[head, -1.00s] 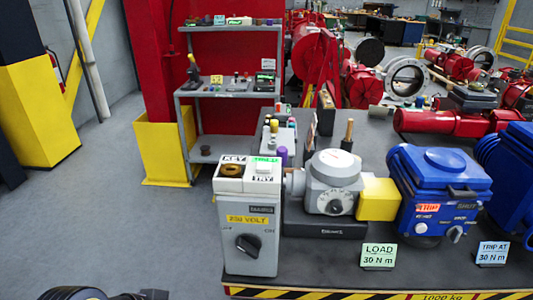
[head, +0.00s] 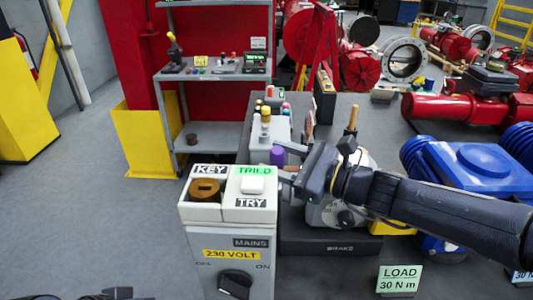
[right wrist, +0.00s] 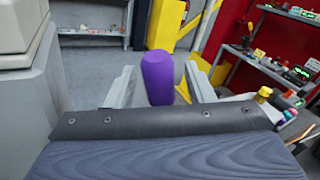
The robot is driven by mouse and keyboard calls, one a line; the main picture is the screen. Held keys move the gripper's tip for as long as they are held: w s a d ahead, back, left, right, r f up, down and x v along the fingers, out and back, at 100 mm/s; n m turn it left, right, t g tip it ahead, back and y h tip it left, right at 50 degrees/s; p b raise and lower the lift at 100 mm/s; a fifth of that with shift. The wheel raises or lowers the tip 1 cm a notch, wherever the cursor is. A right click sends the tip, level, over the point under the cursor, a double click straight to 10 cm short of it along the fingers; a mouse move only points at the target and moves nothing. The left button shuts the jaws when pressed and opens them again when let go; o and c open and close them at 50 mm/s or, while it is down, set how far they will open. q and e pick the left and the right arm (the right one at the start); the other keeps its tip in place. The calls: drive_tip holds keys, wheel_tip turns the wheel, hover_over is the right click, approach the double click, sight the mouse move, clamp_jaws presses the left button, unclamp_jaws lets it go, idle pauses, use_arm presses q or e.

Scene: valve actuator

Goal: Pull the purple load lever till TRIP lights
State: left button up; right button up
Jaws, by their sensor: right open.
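The purple lever knob (head: 278,156) stands upright beside the grey brake unit (head: 330,212), behind the mains box. My right gripper (head: 286,160) reaches in from the right and is open, its fingers at the knob. In the right wrist view the purple knob (right wrist: 164,77) stands between the two spread fingers (right wrist: 160,88); I cannot tell whether either finger touches it. The blue actuator (head: 475,165) is partly behind my right arm, which hides its indicator face. Only dark slivers show at the bottom left; I cannot make out my left gripper.
The mains box (head: 230,255) with KEY and TRY tops stands left of the brake. A LOAD 30 N m sign (head: 399,279) stands in front. A wooden-handled tool (head: 352,119) and a box of coloured bottles (head: 266,130) are behind. Open floor lies left.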

drive_tip(key=x, duration=0.2)
drive_tip(key=shift+w+a, duration=0.1)
drive_tip(key=shift+a, duration=0.15)
clamp_jaws()
